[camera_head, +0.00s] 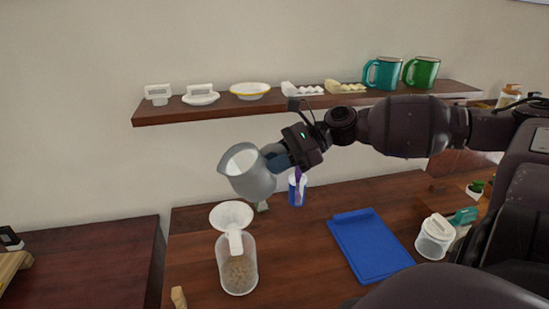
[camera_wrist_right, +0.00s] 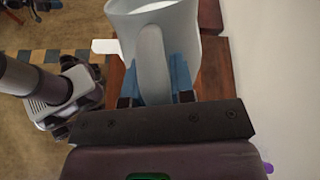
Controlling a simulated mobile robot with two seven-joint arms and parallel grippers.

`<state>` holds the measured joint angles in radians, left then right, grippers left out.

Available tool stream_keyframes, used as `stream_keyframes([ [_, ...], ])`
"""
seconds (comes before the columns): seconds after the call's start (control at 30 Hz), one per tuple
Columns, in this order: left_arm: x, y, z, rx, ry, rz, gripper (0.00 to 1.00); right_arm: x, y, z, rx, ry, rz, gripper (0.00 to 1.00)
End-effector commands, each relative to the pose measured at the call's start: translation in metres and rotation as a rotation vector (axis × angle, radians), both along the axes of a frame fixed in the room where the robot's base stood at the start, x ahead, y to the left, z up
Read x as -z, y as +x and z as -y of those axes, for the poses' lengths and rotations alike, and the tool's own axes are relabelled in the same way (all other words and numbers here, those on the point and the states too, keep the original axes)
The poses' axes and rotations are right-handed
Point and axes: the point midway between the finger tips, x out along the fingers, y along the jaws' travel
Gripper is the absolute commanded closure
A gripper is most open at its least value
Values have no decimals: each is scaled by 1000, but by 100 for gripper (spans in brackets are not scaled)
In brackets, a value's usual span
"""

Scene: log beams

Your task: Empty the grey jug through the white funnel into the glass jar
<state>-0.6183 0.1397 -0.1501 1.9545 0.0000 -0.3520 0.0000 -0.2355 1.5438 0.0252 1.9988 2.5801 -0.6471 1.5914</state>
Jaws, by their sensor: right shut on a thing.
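The grey jug (camera_head: 252,178) is held in the air by my right gripper (camera_head: 282,157), which is shut on its handle. The jug is tilted, its mouth toward the upper left in the head view. The jug (camera_wrist_right: 191,22) and its handle between the blue fingers (camera_wrist_right: 162,80) also show in the right wrist view. The white funnel (camera_head: 232,216) sits at the top of the glass jar (camera_head: 238,265), below and left of the jug. The jar holds pale grainy contents. No stream from the jug shows. My left gripper is out of view.
A blue tray (camera_head: 369,246) lies on the wooden table, with a lidded clear container (camera_head: 434,238) to its right. A blue-and-white cup (camera_head: 298,190) stands behind. A wall shelf (camera_head: 215,109) holds dishes, egg cartons and two mugs above the jug.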

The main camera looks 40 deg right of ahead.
Motion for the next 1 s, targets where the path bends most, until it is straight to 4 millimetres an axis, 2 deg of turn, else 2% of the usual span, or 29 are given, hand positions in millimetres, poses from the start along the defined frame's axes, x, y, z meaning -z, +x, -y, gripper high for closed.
stream_keyframes([
  [1.0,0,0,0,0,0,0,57,25,1,-7,1,340,8,100],
])
